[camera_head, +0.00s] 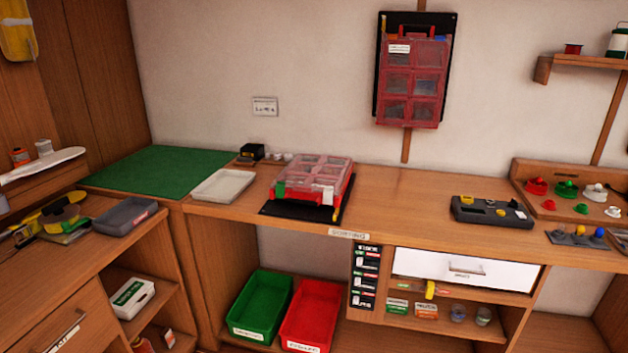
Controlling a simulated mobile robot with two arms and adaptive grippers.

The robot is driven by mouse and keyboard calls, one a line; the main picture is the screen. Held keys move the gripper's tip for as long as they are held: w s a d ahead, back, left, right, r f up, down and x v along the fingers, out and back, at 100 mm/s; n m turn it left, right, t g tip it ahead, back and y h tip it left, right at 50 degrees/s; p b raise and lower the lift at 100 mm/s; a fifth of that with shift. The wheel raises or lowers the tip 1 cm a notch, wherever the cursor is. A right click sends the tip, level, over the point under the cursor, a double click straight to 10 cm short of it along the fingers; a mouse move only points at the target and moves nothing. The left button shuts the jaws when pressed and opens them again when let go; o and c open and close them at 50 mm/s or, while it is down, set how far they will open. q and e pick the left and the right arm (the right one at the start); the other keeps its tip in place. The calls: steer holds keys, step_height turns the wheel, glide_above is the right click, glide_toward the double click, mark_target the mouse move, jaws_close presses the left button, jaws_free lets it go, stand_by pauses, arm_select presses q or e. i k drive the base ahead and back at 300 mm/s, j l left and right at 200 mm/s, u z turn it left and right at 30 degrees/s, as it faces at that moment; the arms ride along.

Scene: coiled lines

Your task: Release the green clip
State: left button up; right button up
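A red case with clear compartment lids (318,173) lies on a black mat (352,208) on the wooden counter. A small green piece (280,189) sits at its front left corner and looks like a green clip. It appears to be against the case, but whether it is fastened is too small to tell. A white piece and red parts show along the case's front edge. Neither of my grippers is in view.
A similar red case (413,82) hangs on the wall. A grey-white tray (223,186) and green mat (158,170) lie left of the counter case. A dark device (491,212) and a board with coloured knobs (548,201) are right. Green (262,306) and red (312,314) bins stand below.

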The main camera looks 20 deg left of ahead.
mark_target(280, 192)
steer(key=i+l+u, duration=0.15)
steer(key=i, duration=0.2)
steer(key=i+l+u, duration=0.2)
steer(key=i, duration=0.2)
steer(key=i+u, duration=0.15)
steer(key=i, duration=0.2)
